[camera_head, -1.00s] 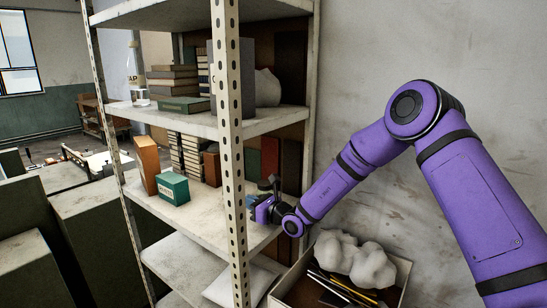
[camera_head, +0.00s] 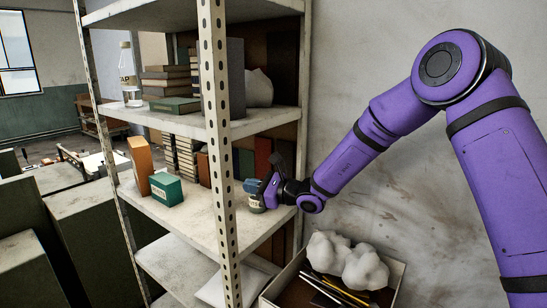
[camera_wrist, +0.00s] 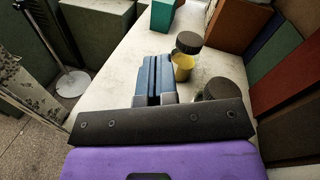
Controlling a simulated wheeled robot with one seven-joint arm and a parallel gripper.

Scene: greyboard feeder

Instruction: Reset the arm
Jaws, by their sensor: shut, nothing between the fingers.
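My purple arm (camera_head: 365,135) reaches in from the right toward the middle shelf of the rack. My gripper (camera_wrist: 153,62) is shut and empty, its blue fingers together over the white shelf board. A second dark-lidded jar (camera_wrist: 220,88) is closer to the wrist, partly hidden by the gripper body.
A green box (camera_head: 166,189) and an orange box (camera_head: 140,163) stand at the shelf's left, with books behind. The perforated post (camera_head: 217,130) rises close to my gripper. A crate (camera_head: 398,272) with white lumps and rods is below my arm. Open air lies right, before the wall.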

